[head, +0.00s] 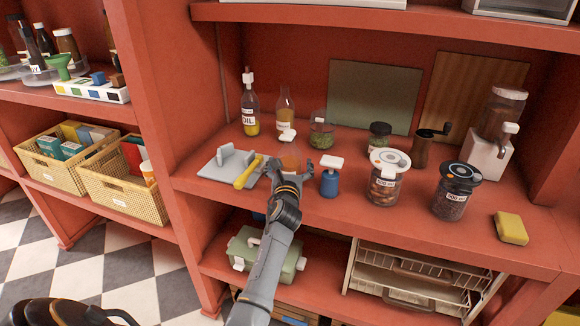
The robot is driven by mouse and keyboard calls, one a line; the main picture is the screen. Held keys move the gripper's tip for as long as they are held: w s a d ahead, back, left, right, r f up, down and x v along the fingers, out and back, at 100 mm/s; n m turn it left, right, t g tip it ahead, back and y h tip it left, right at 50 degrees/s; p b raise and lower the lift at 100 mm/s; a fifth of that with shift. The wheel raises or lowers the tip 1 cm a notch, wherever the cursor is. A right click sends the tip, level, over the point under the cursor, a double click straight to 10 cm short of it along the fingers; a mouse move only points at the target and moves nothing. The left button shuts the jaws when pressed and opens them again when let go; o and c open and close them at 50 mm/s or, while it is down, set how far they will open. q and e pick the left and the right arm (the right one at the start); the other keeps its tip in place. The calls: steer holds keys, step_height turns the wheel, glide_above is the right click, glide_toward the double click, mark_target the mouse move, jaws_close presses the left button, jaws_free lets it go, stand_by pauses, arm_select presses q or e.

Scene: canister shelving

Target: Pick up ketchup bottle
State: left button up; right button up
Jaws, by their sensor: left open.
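My left gripper (290,166) is open over the middle shelf, with its fingers pointing toward the back. Just beyond it stands a squat reddish-orange bottle with a white top (287,135). Its lower part is partly hidden by the fingers, and I cannot tell whether they touch it. It may be the ketchup bottle, but no label shows. Behind it is a clear bottle (285,108) with amber contents and a white label. My right gripper is not in view.
A blue container (329,184) with a white top stands close right of the gripper. A grey slab (215,170) and a yellow-handled item (248,173) lie close left. An oil bottle (250,112), jars (385,185) and a grinder (424,146) stand around. The upper shelf (400,25) overhangs.

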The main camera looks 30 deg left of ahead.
arm_select(q)
steer(key=c, duration=1.4)
steer(key=shift+r, duration=0.1)
steer(key=shift+c, duration=1)
steer(key=shift+r, duration=0.1)
